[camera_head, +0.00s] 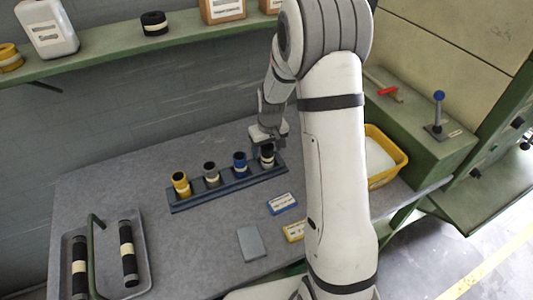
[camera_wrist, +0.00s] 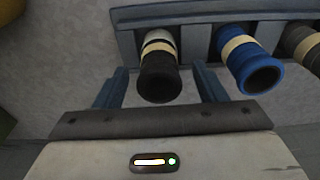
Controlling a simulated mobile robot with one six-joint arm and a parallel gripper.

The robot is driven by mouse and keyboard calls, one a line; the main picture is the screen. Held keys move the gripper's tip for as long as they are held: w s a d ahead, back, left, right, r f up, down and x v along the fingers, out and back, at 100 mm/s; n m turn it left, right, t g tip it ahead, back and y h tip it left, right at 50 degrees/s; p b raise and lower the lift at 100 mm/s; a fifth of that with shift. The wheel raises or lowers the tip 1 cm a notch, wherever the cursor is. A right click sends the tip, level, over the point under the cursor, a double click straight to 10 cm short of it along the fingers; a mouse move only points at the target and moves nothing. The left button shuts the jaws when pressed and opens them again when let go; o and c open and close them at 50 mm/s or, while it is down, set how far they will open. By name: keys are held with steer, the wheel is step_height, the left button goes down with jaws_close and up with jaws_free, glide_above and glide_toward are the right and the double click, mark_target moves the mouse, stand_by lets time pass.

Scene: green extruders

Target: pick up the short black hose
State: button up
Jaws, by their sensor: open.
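A short black hose with a cream band (camera_wrist: 159,79) stands in the rightmost place of the dark blue rack (camera_head: 223,186), and it also shows in the head view (camera_head: 267,158). My gripper (camera_head: 268,135) is over that end of the rack. In the wrist view my gripper (camera_wrist: 163,82) is open, with one blue-grey finger on each side of the black hose and visible gaps between. The fingers do not appear to touch it. The blue hose (camera_wrist: 248,62) stands next to it, outside the fingers. In the head view my gripper partly hides the black hose.
Grey (camera_head: 210,172) and yellow (camera_head: 181,184) hoses share the rack. A tray (camera_head: 108,284) at left holds two long black hoses. Another black roll (camera_head: 154,23) sits on the shelf. A yellow bin (camera_head: 399,161) stands right. Small boxes (camera_head: 282,204) lie in front of the rack.

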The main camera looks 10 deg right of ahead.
steer(key=shift+w+f, duration=0.1)
steer(key=shift+f, duration=0.6)
steer(key=shift+c, duration=0.4)
steer(key=c, duration=1.1)
steer(key=shift+r, duration=0.15)
steer(key=shift+c, duration=0.2)
